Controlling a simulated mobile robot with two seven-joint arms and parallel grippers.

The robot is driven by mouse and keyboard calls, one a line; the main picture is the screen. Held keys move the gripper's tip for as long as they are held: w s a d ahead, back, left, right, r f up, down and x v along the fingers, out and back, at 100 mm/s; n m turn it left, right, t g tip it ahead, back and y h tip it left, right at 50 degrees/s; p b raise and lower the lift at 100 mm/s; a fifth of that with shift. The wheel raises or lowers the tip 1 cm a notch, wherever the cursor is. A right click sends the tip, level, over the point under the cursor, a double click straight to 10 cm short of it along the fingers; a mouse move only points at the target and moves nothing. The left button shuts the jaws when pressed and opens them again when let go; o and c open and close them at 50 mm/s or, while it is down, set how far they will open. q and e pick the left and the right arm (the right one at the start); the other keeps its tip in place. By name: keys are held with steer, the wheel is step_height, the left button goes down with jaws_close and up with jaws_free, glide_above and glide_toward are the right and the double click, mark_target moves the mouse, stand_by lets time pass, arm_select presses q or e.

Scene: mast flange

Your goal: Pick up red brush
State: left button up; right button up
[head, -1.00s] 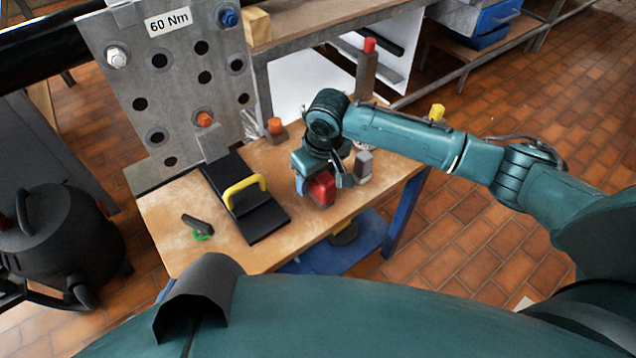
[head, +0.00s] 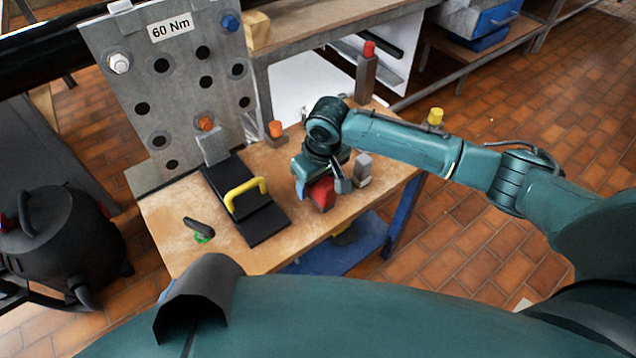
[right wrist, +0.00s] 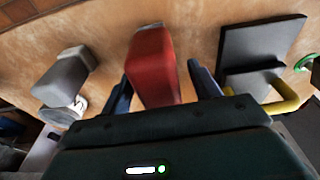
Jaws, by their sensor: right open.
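The red brush (head: 321,194) stands on the wooden table, partly hidden by my right gripper in the head view. In the right wrist view, the red brush (right wrist: 153,68) is a red block with a grey edge at its far end. My right gripper (head: 322,186) is open above the brush. Its two blue fingers (right wrist: 160,88) show one on each side of the brush in the right wrist view, with a gap to the right finger. I cannot tell if the left finger touches it. My left gripper is not in view.
A black plate with a yellow handle (head: 245,194) lies left of the brush. A grey brush-like block (head: 363,169) stands close on the right. A dark tool with a green ring (head: 199,229) lies further left. The upright perforated plate (head: 181,80) rises behind the table (head: 165,227).

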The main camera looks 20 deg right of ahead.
steer(key=shift+c, duration=0.5)
steer(key=c, duration=1)
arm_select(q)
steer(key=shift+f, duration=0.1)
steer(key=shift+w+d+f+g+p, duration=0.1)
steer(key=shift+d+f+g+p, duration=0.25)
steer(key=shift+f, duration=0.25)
arm_select(e)
step_height(320, 180, up, 10)
steer(key=shift+r, duration=0.15)
steer(key=shift+c, duration=0.2)
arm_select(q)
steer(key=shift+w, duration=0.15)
arm_select(e)
steer(key=shift+r, duration=0.15)
